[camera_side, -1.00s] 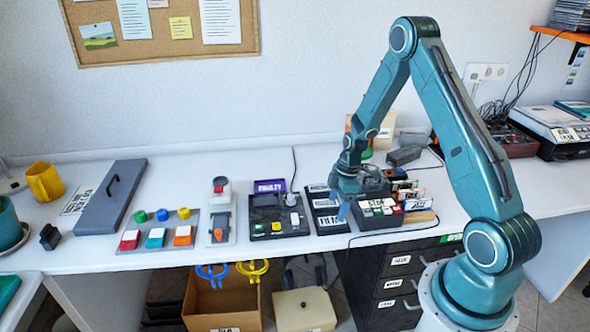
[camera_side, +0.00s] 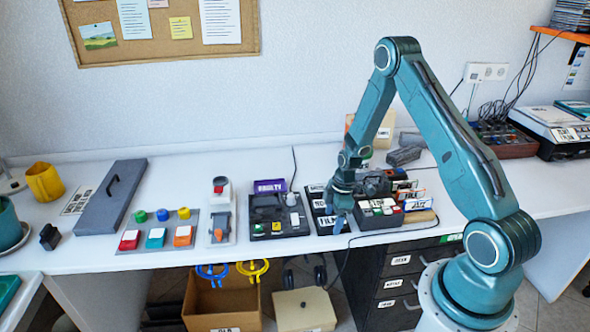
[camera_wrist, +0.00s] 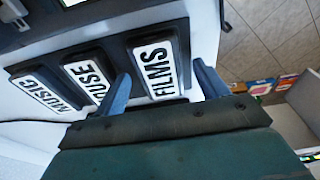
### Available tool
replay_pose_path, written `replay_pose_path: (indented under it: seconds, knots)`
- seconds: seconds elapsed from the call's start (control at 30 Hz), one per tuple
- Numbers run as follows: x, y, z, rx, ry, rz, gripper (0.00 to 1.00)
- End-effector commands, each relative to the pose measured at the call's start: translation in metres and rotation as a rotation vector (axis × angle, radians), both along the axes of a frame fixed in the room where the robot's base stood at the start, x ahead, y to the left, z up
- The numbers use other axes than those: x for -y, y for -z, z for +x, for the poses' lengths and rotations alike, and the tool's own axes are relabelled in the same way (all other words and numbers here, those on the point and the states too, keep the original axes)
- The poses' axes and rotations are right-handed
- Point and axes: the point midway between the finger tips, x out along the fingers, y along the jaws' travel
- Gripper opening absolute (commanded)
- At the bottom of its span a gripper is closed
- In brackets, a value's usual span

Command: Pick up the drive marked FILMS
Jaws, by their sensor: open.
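The drive marked FILMS (camera_wrist: 157,68) is a dark block with a white label. It is the last of a row of three drives and lies flat at the front of the bench; its label partly shows in the side view (camera_side: 328,222). My gripper (camera_wrist: 163,72) is open, with one blue finger on each side of the FILMS drive in the wrist view. In the side view my gripper (camera_side: 339,214) hangs over the front end of the row. I cannot tell whether the fingers touch the drive or how far above it they are.
The drive reading OUSE (camera_wrist: 88,78), its first letter unclear, lies close beside FILMS; the MUSIC drive (camera_wrist: 42,92) is beyond it. The bench's front edge is close.

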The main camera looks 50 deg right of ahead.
Motion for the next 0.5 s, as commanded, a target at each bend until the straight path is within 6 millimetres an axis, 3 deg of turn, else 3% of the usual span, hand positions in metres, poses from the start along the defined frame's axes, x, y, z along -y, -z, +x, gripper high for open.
replay_pose_path:
  seconds: [0.4, 0.5]
  knots:
    - [0.0, -0.0002, 0.0, 0.0, 0.0, 0.0, 0.73]
    - [-0.0001, -0.0003, 0.0, 0.0, 0.0, 0.0, 0.55]
